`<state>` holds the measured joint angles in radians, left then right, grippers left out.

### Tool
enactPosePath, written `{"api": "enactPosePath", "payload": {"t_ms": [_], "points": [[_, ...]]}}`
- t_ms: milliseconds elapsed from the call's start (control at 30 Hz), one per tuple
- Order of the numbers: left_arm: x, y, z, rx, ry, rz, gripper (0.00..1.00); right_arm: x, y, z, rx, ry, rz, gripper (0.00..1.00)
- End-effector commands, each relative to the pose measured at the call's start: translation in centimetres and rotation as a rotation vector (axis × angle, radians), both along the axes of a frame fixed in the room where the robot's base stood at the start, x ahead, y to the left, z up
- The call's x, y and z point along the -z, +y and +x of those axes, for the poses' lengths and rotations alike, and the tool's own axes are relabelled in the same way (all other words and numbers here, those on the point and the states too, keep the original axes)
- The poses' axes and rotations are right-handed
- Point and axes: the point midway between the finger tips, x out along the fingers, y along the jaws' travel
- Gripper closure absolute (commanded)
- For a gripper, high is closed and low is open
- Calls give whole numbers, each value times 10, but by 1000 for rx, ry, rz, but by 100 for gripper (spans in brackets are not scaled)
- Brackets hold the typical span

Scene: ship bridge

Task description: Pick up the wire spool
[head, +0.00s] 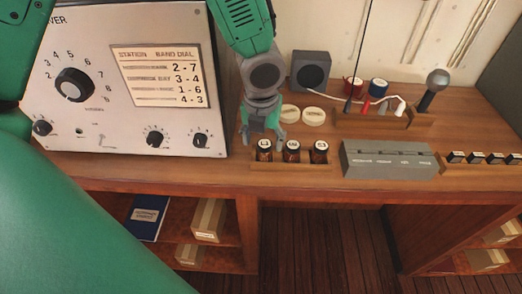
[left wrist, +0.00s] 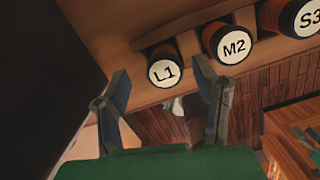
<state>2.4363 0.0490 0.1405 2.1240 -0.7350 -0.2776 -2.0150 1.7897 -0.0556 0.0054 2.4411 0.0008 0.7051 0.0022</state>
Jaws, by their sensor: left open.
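Three dark cylinders with white lettered caps stand in a wooden rack at the front edge: L1 (head: 264,150), M2 (head: 291,151) and S3 (head: 319,152). My left gripper (head: 262,138) points down over the rack's left end, open and empty. In the left wrist view, the open fingers (left wrist: 163,82) straddle the line toward the L1 cap (left wrist: 164,73); contact cannot be told. My right gripper is not in view.
A radio panel (head: 120,80) stands left of the gripper. Two cream discs (head: 314,116) and a grey speaker box (head: 311,70) are behind the rack. A grey box (head: 388,159), a microphone (head: 432,88) and labelled blocks (head: 476,158) are to the right. Shelves lie below.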

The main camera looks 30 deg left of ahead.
Motion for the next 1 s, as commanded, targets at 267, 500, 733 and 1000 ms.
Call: {"api": "enactPosePath", "payload": {"t_ms": [267,500,733,1000], "points": [[19,7,2,-1,-2,-8,45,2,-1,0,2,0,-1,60],[20,13,2,0,-1,-15,88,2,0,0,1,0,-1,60],[19,8,2,-2,1,-5,100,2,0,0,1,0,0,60],[13,7,2,-1,-2,-8,100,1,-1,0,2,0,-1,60]]}}
